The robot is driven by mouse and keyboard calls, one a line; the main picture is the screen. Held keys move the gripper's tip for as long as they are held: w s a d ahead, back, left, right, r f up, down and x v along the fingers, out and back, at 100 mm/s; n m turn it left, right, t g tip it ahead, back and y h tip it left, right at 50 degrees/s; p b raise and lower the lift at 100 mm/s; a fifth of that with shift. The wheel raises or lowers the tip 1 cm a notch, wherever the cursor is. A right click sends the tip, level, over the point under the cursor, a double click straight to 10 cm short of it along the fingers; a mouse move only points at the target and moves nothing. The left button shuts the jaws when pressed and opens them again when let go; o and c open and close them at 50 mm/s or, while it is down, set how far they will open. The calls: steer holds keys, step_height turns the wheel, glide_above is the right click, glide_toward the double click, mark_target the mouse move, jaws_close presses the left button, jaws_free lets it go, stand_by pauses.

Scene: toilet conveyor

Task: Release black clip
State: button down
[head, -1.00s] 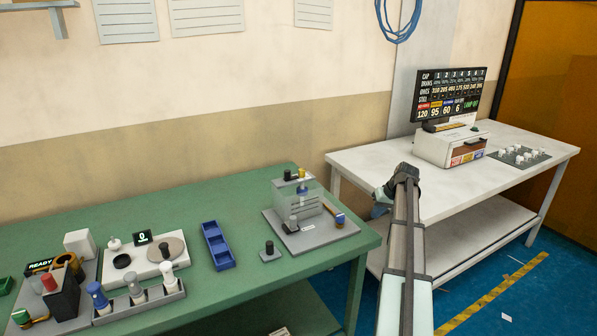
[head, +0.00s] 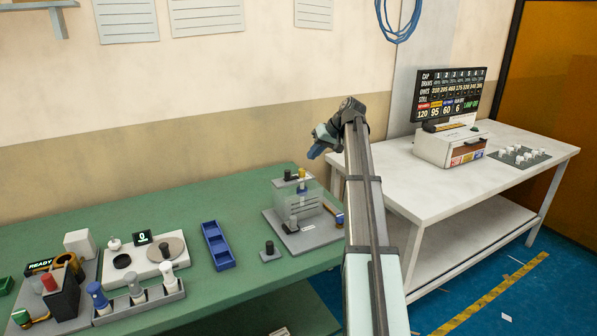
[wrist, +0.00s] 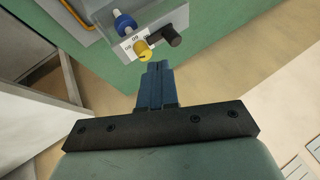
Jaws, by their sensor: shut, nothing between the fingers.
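A clear-sided fixture (head: 298,208) on a grey base stands at the right end of the green table. On its top are a black clip-like piece (head: 289,175) and a yellow piece (head: 302,173). I cannot tell surely which black part is the clip. My gripper (head: 315,153) is above and right of the fixture, apart from it, its fingers together and empty. In the wrist view the shut fingers (wrist: 157,72) point toward the black piece (wrist: 168,37) and the yellow piece (wrist: 142,50), without clear contact.
A small black post on a grey plate (head: 270,251) and a blue tray (head: 218,245) lie left of the fixture. A scale (head: 145,258) and a rack of bottles are further left. A white table (head: 400,190) with a monitor (head: 450,95) stands right.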

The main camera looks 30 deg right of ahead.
mark_target(288, 175)
steer(key=shift+x, duration=5.05)
steer(key=shift+a, duration=1.4)
steer(key=shift+s, duration=0.1)
steer(key=v, duration=1)
steer(key=shift+d, duration=0.15)
